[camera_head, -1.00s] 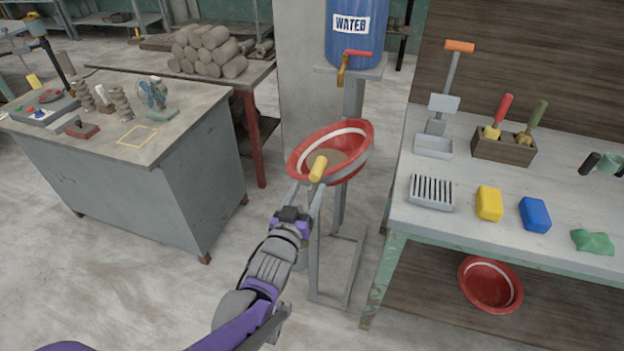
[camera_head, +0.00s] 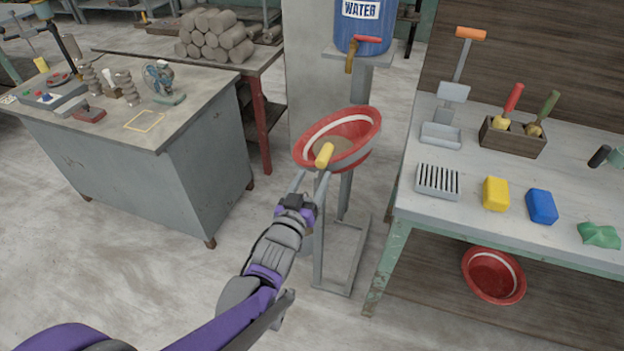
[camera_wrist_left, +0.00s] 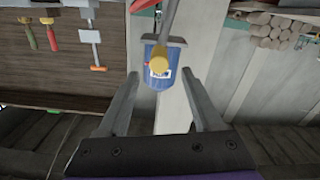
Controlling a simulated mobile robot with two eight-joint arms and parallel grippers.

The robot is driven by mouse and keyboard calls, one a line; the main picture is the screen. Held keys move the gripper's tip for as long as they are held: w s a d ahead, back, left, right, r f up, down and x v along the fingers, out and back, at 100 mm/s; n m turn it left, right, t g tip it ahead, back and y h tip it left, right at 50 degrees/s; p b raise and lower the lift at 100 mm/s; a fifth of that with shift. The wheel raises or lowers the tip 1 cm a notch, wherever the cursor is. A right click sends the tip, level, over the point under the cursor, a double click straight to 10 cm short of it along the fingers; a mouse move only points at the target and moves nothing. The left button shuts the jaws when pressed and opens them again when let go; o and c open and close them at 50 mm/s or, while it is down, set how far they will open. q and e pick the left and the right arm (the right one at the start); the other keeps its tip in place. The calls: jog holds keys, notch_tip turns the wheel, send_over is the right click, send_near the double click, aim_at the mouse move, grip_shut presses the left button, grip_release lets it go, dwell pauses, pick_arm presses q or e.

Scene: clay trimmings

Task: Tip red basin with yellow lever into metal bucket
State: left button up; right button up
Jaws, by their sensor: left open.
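The red basin (camera_head: 365,125) with a white band sits tilted on a grey metal stand, with murky brown content inside. Its yellow lever (camera_head: 324,155) sticks out at the near side. My left gripper (camera_head: 312,178) is open, its fingertips just below and beside the lever's yellow end. In the left wrist view the yellow end (camera_wrist_left: 159,62) appears between the two open fingers (camera_wrist_left: 160,82), near or just beyond their tips; contact cannot be told. A small grey piece behind my left wrist may be the metal bucket, mostly hidden. My right gripper is not in view.
A blue water barrel (camera_head: 365,32) with a tap stands behind the basin. A workbench (camera_head: 450,222) with tools, a yellow block (camera_head: 496,194) and a blue block (camera_head: 541,206) is at right; another red basin (camera_head: 494,276) is beneath. A grey table (camera_head: 170,130) is at left, with open floor before it.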

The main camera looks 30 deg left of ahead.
aim_at(328, 149)
pick_arm(q)
jog(key=shift+w+m, duration=0.35)
jog(key=shift+m, duration=0.55)
jog(key=shift+w+a+m+p, duration=0.1)
jog(key=shift+w+m+p, duration=0.25)
jog(key=shift+w+m, duration=0.2)
jog(key=x, duration=1)
jog(key=shift+w, duration=0.2)
grip_shut()
jog(key=shift+f, duration=0.1)
